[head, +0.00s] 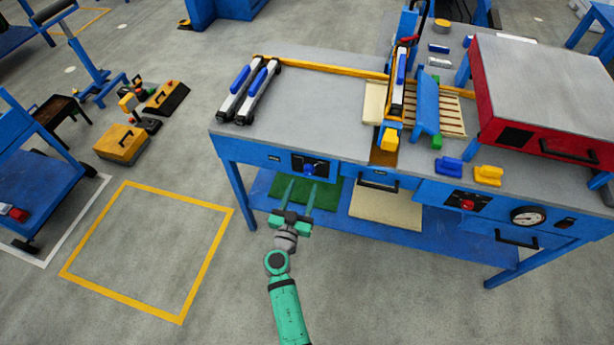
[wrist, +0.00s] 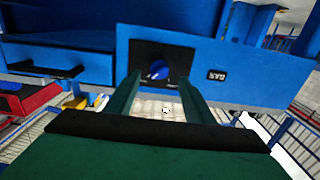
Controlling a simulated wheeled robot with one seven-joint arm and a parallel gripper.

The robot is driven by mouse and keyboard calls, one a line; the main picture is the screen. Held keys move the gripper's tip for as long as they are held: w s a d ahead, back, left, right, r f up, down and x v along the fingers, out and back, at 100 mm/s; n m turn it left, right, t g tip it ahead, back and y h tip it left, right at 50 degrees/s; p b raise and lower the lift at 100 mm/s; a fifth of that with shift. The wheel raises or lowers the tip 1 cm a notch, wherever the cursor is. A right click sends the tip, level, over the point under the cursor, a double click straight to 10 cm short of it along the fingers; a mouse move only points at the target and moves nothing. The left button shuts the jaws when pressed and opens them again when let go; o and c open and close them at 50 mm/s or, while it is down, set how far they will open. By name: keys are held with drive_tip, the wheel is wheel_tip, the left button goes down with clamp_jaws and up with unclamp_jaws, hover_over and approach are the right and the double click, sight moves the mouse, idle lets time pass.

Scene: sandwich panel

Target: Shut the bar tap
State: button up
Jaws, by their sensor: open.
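The bar tap is a blue knob (head: 308,169) on a black plate in the blue front panel of the workbench. In the wrist view the blue knob (wrist: 158,69) sits on the black plate, with a small dark label (wrist: 217,75) beside it that appears inverted. My gripper (head: 298,190) is open, its two green fingers pointing at the panel from in front. In the wrist view the fingertips (wrist: 160,84) lie either side of and below the knob, with nothing between them. They look apart from the knob. Its exact turn angle is hard to tell.
A red knob (head: 467,205) and a round gauge (head: 528,216) sit farther right on the front. A drawer handle (head: 379,185) protrudes between the knobs. The lower shelf (head: 335,220) lies below. Floor inside the yellow outline (head: 122,185) is clear.

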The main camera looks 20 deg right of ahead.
sight(307, 175)
drive_tip(key=x, duration=0.5)
drive_tip(key=shift+w+d, duration=0.25)
drive_tip(key=c, duration=1.1)
drive_tip(key=shift+o, duration=0.2)
